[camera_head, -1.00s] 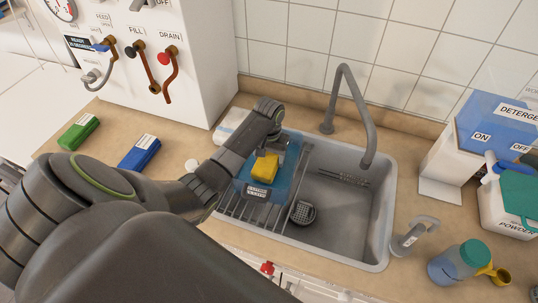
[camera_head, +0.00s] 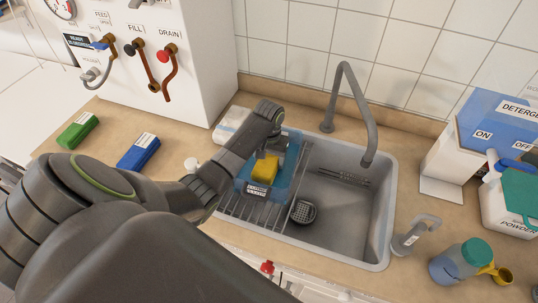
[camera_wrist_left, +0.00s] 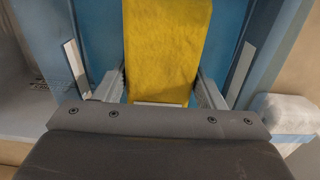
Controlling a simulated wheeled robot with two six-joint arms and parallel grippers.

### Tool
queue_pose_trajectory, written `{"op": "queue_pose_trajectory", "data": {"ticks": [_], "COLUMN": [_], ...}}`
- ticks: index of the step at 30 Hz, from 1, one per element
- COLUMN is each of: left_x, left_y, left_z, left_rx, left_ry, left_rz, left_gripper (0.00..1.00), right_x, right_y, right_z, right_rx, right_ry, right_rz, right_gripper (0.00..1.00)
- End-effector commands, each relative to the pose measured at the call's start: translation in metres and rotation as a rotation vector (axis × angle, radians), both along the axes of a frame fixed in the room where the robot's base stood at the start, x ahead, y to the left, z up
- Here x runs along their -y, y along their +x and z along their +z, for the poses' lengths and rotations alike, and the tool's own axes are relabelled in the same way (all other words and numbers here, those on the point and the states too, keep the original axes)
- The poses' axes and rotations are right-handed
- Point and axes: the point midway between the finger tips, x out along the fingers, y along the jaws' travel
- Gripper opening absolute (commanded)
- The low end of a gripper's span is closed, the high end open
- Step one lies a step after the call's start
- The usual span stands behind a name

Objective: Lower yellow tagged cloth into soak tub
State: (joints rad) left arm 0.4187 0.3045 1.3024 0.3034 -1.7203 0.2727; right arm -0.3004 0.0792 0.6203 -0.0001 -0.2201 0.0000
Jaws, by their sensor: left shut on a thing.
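The yellow cloth (camera_head: 265,169) is a folded block in the head view, inside or just over the blue soak tub (camera_head: 278,190). The tub has a label on its front and stands on the rack at the left of the sink. My left gripper (camera_head: 273,150) reaches down over the tub and is shut on the cloth. In the left wrist view the cloth (camera_wrist_left: 163,50) hangs between the two fingers, with the tub's blue walls (camera_wrist_left: 90,25) on both sides. A pale strip, possibly its tag, shows at the cloth's near edge. My right gripper is not in view.
A green block (camera_head: 78,132) and a blue block (camera_head: 139,152) lie on the left counter. Detergent boxes (camera_head: 490,140) and a bottle (camera_head: 458,262) stand at right.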

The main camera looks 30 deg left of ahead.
Motion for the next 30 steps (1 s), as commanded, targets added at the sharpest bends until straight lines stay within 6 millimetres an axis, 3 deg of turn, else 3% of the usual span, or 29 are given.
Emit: {"op": "queue_pose_trajectory", "data": {"ticks": [30], "left_x": [0.0], "left_y": [0.0], "left_z": [-0.012], "left_rx": [0.0], "left_ry": [0.0], "left_rz": [0.0], "left_gripper": [0.4], "right_x": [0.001], "right_y": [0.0], "right_z": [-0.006], "right_rx": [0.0], "right_ry": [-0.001], "right_rz": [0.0], "right_gripper": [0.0]}}
